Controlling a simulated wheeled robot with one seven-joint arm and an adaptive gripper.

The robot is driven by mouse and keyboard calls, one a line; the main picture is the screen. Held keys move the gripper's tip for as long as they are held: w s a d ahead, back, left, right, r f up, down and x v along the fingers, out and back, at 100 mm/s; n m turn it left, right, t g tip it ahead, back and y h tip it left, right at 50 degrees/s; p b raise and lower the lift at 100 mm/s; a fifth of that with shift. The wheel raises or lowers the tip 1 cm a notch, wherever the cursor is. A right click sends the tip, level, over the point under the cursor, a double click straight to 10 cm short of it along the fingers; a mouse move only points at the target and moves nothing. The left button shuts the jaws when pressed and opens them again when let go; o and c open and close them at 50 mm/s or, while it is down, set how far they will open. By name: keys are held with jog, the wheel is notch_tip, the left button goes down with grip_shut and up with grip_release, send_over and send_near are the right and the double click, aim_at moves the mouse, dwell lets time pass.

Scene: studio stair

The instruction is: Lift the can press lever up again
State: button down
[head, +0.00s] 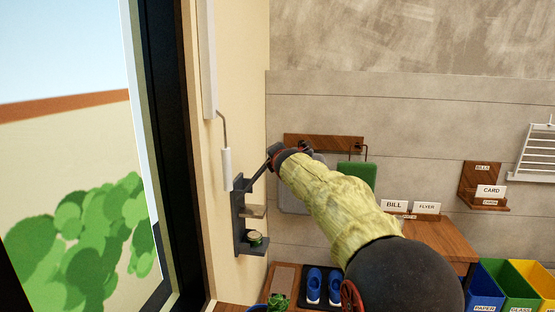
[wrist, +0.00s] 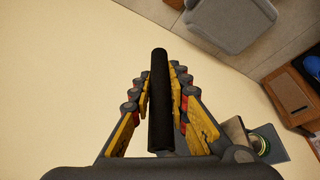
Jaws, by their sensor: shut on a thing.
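The can press (head: 240,215) is a dark grey frame on the cream wall, left of centre in the head view. Its black lever (wrist: 158,110) slants up and right from the frame to my gripper (head: 276,152). In the wrist view the lever runs between the yellow-lined fingers of my gripper (wrist: 160,75), which is shut on it. A short green and gold can (head: 255,238) sits on the lower shelf of the press, below a pale plate (head: 252,211) with a gap between. The can (wrist: 264,143) shows partly at the lower right in the wrist view.
A window with a black frame (head: 168,130) is at the left. A white crank handle (head: 227,170) hangs close beside the press. Behind are a hook rail (head: 310,141) with a green board (head: 357,180). Blue shoes (head: 314,285) and colored bins (head: 525,280) stand below.

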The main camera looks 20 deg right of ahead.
jog(key=w+a+r+n+g+h+p, duration=0.1)
jog(key=w+a+r+n+p, duration=0.2)
jog(key=a, duration=0.3)
jog(key=shift+w+r+n+g+p, duration=0.35)
jog(key=shift+w+r+p, duration=0.2)
jog(key=shift+p, duration=0.35)
jog(key=c, duration=1.9)
grip_release()
jog(key=shift+o, duration=1.1)
jog(key=shift+f, duration=0.15)
jog(key=shift+f, duration=0.15)
jog(key=shift+s, duration=0.1)
jog(key=v, duration=1.1)
jog(key=shift+s+a, duration=0.25)
jog(key=shift+s, duration=0.1)
